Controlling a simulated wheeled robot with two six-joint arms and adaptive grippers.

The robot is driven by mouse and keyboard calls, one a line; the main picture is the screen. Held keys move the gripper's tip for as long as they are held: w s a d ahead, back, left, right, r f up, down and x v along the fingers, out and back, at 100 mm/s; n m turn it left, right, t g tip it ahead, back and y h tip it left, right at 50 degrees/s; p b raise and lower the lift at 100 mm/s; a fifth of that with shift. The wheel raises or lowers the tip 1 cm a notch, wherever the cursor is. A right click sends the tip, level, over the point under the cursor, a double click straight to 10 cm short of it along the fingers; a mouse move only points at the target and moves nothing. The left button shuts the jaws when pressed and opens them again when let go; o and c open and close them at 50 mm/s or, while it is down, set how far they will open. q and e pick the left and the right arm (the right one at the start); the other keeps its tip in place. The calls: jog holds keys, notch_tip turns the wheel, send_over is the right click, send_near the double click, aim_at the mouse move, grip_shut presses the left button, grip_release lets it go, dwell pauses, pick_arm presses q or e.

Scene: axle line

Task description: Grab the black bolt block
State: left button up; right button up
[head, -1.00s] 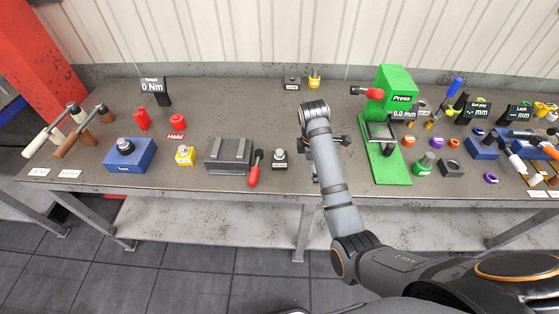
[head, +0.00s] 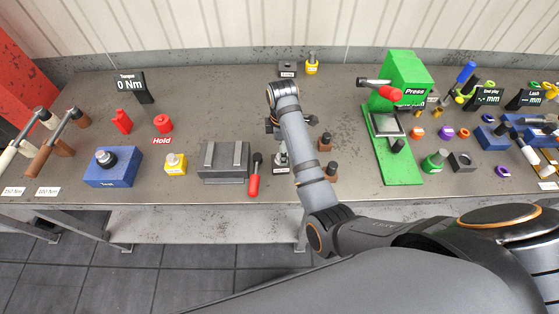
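The block's upper part is largely covered. My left gripper is not in view.
A grey vise-like fixture (head: 224,162) with a red-handled lever (head: 254,178) stands close left. Two brown-black pieces (head: 331,170) stand right of my forearm, then the green press (head: 402,160). A yellow block (head: 175,164) and blue block (head: 113,168) stand farther left.

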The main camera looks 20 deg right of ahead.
notch_tip(320, 180, down, 2)
jog(key=shift+f, duration=0.15)
jog(key=shift+w+f, duration=0.15)
jog(key=shift+f, duration=0.15)
jog(key=shift+s+a+f+p, duration=0.15)
jog(key=shift+f+p, duration=0.4)
jog(key=shift+f, duration=0.05)
jog(key=shift+s+a+f+p, duration=0.1)
jog(key=shift+s+f+p, duration=0.05)
jog(key=shift+f+p, duration=0.45)
notch_tip(320, 180, down, 3)
jog(key=shift+s+r, duration=0.1)
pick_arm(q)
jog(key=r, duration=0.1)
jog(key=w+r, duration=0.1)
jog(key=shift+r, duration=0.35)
pick_arm(e)
grip_shut()
